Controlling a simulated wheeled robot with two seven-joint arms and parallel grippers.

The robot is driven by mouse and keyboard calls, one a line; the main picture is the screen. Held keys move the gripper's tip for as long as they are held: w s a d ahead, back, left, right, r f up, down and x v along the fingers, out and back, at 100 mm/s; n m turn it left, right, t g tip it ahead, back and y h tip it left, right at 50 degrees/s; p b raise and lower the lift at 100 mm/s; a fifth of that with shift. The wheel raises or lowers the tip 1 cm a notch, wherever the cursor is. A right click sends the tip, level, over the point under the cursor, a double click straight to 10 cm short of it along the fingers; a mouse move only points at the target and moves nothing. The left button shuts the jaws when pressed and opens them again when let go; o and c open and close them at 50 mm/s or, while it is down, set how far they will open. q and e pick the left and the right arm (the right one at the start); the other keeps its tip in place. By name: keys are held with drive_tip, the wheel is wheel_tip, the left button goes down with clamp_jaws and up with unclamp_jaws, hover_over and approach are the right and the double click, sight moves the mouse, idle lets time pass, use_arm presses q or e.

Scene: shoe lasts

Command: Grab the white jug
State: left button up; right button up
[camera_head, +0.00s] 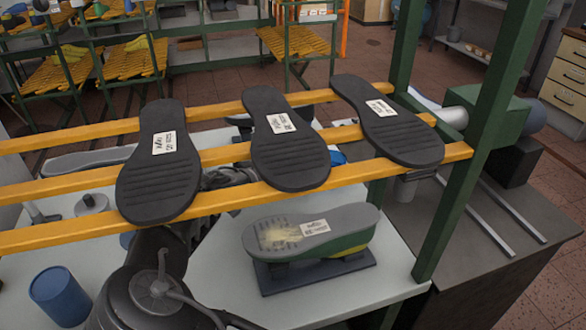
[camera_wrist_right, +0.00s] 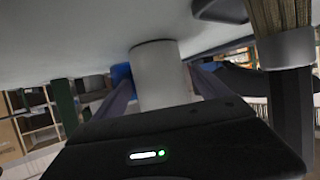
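A plain white cylinder, which looks like the white jug (camera_wrist_right: 160,75), shows in the right wrist view against the grey tabletop (camera_wrist_right: 70,35), which lies across the top of that picture. No handle or spout shows. My right gripper (camera_wrist_right: 163,88) is open, with one dark finger on each side of the cylinder. The fingers are close to its sides; I cannot tell whether they touch it. I cannot make out the jug in the head view, where the rack and dark equipment cover part of the table. My left gripper is not in view.
A yellow-railed rack (camera_head: 90,182) with three dark soles crosses above the table. A shoe last on a stand (camera_head: 315,277) sits below it. A blue cup (camera_head: 60,297) is at lower left. A brush-like bundle (camera_wrist_right: 280,25) in a holder is at right in the wrist view.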

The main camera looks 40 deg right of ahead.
drive_tip(key=c, duration=1.6)
drive_tip(key=shift+r, duration=0.25)
drive_tip(key=shift+r, duration=1.55)
drive_tip(key=s+a, duration=0.1)
drive_tip(key=a, duration=0.4)
drive_tip(key=s+a+b, duration=0.1)
drive_tip(key=s+a, duration=0.1)
drive_tip(key=a, duration=0.4)
drive_tip(key=s+a+b, duration=0.1)
drive_tip(key=s+a, duration=0.1)
drive_tip(key=a, duration=0.4)
drive_tip(key=shift+a, duration=0.1)
drive_tip(key=shift+s, duration=0.1)
